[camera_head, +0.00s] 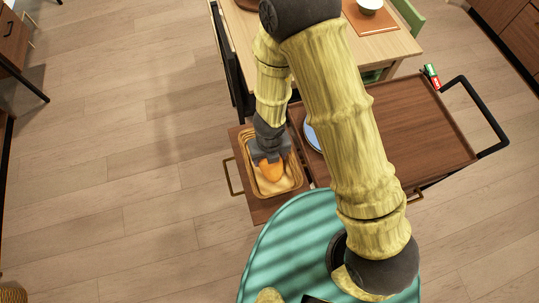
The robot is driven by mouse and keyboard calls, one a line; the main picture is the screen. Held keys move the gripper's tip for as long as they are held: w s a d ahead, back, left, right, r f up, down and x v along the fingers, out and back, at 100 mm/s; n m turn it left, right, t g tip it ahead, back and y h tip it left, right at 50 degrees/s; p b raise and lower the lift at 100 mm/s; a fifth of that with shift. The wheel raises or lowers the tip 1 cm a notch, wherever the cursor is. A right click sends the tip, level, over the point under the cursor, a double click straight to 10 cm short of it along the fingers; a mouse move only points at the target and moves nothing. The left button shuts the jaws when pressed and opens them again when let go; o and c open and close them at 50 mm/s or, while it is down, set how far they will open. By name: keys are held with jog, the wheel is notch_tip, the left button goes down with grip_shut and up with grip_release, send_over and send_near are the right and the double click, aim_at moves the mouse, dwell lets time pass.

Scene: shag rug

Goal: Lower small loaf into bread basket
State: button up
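The small loaf (271,171) is golden orange and shows just below my gripper (270,160). My gripper points down and appears shut on the loaf, with its dark fingers covering the loaf's upper part. The bread basket (298,183) is a tan, rounded rectangular basket with a pale lining. The loaf is over or inside the basket's opening. I cannot tell from this angle whether it touches the bottom.
The basket stands on a brown wooden side leaf (263,212) of a serving cart (420,120). A blue-rimmed plate (311,136) lies right of the basket, partly behind my arm. A red and green item (432,77) sits at the cart's far edge. A dining table (385,47) stands behind.

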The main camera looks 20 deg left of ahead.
jog(key=shift+f+b, duration=0.35)
jog(key=shift+f, duration=0.05)
dwell(0.7)
jog(key=o, duration=1.1)
jog(key=shift+o, duration=0.2)
notch_tip(320, 180, up, 17)
jog(key=p, duration=1.6)
jog(key=shift+r, duration=0.2)
